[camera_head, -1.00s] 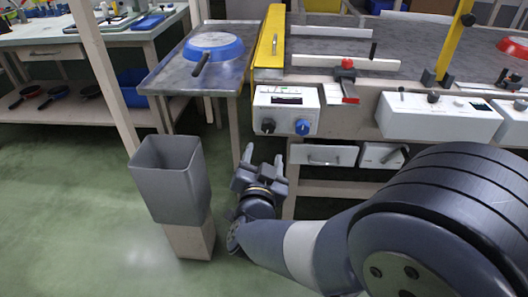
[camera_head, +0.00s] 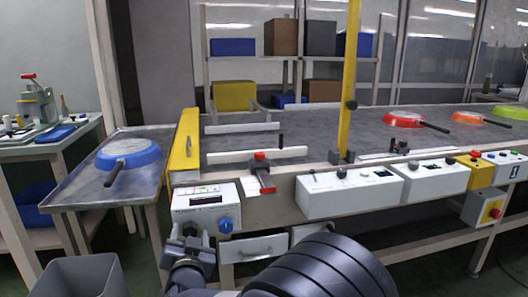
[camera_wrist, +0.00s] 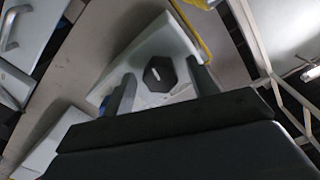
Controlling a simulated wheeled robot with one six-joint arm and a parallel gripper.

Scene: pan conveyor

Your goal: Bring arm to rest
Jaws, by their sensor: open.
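My gripper (camera_head: 190,239) is in the lower left-middle of the head view, in front of the white control box (camera_head: 205,207) at the conveyor's left end. My dark arm runs from it to the bottom edge. In the wrist view the two fingers (camera_wrist: 162,88) stand apart with nothing held between them. Past them a dark knob (camera_wrist: 159,74) on a white box face shows. I cannot tell how close the fingers are to it.
A blue pan (camera_head: 127,152) lies on the metal side table (camera_head: 75,190). Red (camera_head: 403,119) and orange (camera_head: 468,117) pans sit on the conveyor (camera_head: 320,138). A grey bin (camera_head: 85,278) stands at lower left. A yellow post (camera_head: 349,80) rises from the conveyor edge.

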